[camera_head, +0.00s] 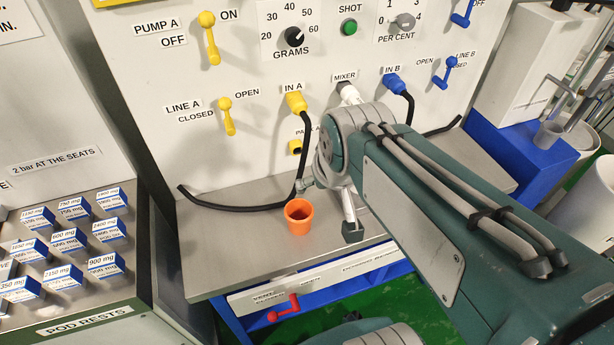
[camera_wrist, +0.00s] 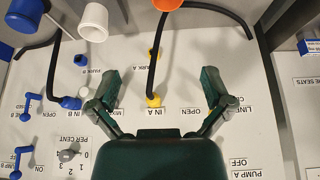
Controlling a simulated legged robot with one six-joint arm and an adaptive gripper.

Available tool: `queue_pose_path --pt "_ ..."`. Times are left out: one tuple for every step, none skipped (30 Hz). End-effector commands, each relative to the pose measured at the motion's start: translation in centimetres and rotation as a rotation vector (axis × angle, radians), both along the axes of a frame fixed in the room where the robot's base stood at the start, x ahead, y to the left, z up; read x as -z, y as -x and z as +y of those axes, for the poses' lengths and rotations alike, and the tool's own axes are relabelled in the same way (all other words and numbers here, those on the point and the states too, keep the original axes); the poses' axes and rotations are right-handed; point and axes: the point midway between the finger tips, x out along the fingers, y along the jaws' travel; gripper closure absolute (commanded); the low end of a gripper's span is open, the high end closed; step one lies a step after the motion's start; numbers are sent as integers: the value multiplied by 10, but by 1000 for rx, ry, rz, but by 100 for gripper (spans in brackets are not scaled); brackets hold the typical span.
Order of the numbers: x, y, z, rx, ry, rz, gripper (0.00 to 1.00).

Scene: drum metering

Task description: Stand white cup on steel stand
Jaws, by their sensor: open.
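A white cup (camera_wrist: 93,22) shows near the top left of the wrist view, its round mouth partly facing the camera. I cannot make it out in the head view, where my arm covers much of the bench. My gripper (camera_head: 332,208) is over the front of the steel bench, just right of an orange cup (camera_head: 299,218). In the wrist view my gripper (camera_wrist: 160,78) has its two fingers spread wide with nothing between them. The white cup is apart from the fingers. I cannot pick out a separate steel stand for certain.
The steel bench top (camera_head: 235,255) is mostly bare left of the orange cup. Black hoses (camera_head: 235,206) lie along its back. The control panel (camera_head: 255,95) with knobs and levers rises behind. A blue block (camera_head: 525,150) is at right, pod boxes (camera_head: 63,277) at left.

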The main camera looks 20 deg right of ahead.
Motion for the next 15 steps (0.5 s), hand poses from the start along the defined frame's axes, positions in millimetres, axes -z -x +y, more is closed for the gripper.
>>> queue_pose_path --pt "-4 14 11 -34 2 -14 0" --pt "-6 21 15 -49 1 -17 0" --pt "-7 29 20 -66 1 -19 0" --pt "-7 34 23 -77 1 -21 0" --pt "-7 38 25 -85 0 -22 0" --pt "-7 43 28 -95 0 -23 0" --pt "-7 46 29 -101 1 -23 0" --pt "-7 48 30 -104 1 -24 0" --pt "-7 49 31 -107 0 -23 0" --pt "-7 50 31 -107 1 -23 0" --pt "-7 50 31 -107 1 -23 0" --pt "-7 50 31 -107 1 -22 0" --pt "-7 49 31 -107 1 -22 0" --pt "-7 49 31 -107 0 -22 0" --pt "-7 49 31 -107 0 -22 0"
